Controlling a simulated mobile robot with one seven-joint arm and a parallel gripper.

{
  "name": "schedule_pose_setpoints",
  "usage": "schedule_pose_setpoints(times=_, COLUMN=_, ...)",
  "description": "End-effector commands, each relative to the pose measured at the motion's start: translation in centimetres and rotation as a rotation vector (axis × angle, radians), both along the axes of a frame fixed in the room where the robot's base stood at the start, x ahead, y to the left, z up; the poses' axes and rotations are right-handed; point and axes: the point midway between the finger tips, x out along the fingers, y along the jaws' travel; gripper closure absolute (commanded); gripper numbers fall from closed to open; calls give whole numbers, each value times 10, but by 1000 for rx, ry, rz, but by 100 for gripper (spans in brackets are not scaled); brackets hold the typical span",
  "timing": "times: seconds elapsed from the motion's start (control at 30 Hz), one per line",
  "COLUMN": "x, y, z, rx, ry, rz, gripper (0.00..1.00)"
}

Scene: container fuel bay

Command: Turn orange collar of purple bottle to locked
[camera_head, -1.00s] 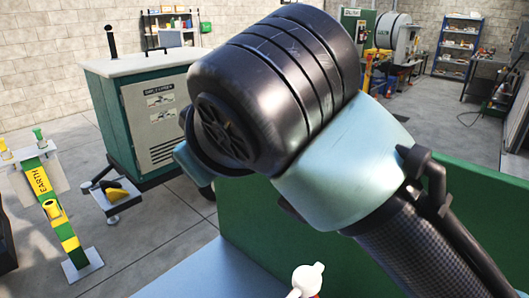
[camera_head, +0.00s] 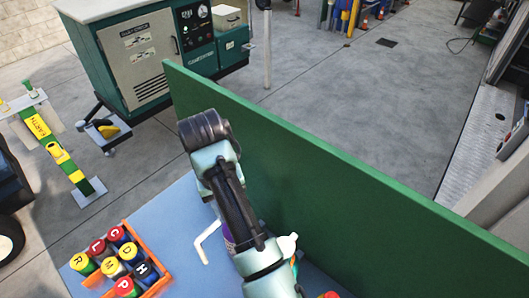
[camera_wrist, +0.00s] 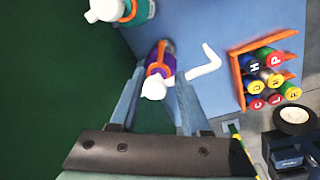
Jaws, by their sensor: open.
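The purple bottle (camera_wrist: 168,66) stands on the blue surface in the wrist view, with an orange collar (camera_wrist: 156,69) around its upper part and a white top (camera_wrist: 154,88). A bent white spout (camera_wrist: 208,66) reaches out to the right of the top. My gripper (camera_wrist: 158,80) is open, its two fingers on either side of the bottle's top and collar; I cannot tell whether they touch it. In the head view my arm hides most of the bottle; a sliver of purple (camera_head: 228,238) and the white spout (camera_head: 203,243) show. The collar's lock marks are too small to read.
A teal bottle (camera_wrist: 142,12) with a white cap stands close by, near the green wall panel (camera_head: 330,180). An orange crate (camera_head: 158,287) holds several lettered coloured caps. The blue tabletop (camera_head: 165,215) between crate and spout is clear.

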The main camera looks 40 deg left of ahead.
Motion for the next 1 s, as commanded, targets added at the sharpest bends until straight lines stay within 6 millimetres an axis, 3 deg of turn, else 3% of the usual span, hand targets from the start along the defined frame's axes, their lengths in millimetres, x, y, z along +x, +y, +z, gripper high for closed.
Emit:
schedule_pose_setpoints(times=0.4, x=2, y=-3, z=-62, rx=-4, ry=4, rz=-2, gripper=53)
schedule_pose_setpoints(times=0.47, x=3, y=-5, z=-65, rx=-8, ry=8, rz=-3, gripper=53)
schedule_pose_setpoints(times=0.7, x=7, y=-7, z=-108, rx=-6, ry=5, rz=-1, gripper=53)
schedule_pose_setpoints(times=1.0, x=9, y=-8, z=-130, rx=-4, ry=2, rz=1, gripper=53)
